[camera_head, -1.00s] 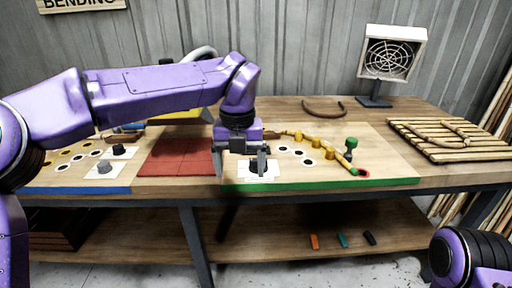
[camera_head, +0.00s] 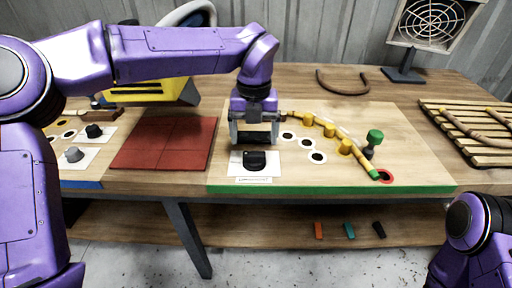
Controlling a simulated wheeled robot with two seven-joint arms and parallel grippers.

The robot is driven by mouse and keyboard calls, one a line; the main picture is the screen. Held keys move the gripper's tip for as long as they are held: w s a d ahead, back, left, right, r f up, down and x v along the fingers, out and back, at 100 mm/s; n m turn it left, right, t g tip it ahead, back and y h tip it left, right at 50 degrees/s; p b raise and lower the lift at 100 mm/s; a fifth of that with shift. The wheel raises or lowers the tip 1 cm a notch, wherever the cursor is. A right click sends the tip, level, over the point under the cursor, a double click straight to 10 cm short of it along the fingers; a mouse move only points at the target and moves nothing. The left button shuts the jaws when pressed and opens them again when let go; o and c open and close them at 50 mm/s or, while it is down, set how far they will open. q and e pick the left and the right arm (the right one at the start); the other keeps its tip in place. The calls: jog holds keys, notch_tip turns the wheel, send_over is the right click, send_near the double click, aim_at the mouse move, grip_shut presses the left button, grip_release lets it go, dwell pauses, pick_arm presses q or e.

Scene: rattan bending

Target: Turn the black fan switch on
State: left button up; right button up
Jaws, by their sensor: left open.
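The black fan switch (camera_head: 255,161) is a dark knob on a white plate with a small label, at the front left of the green-edged board. My left gripper (camera_head: 254,142) is open and points down. In the picture its fingertips show just above and behind the switch, one to each side, apart from it as far as I can tell. The gap between the fingers looks empty. The fan (camera_head: 430,20) in its pale square frame stands on a dark foot at the back right. Whether it turns cannot be told. My right gripper is out of view.
A red mat (camera_head: 168,143), a grey knob (camera_head: 74,154) and another black knob (camera_head: 94,131) lie left. A slatted rack (camera_head: 470,135) is at right.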

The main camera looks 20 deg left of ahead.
aim_at(254, 153)
pick_arm(q)
jog(key=f, duration=0.5)
jog(key=shift+w+a, duration=0.15)
jog(key=shift+w, duration=0.1)
jog(key=shift+s+f, duration=0.1)
jog(key=shift+f, duration=0.2)
jog(key=c, duration=1.1)
jog(key=shift+o, duration=0.2)
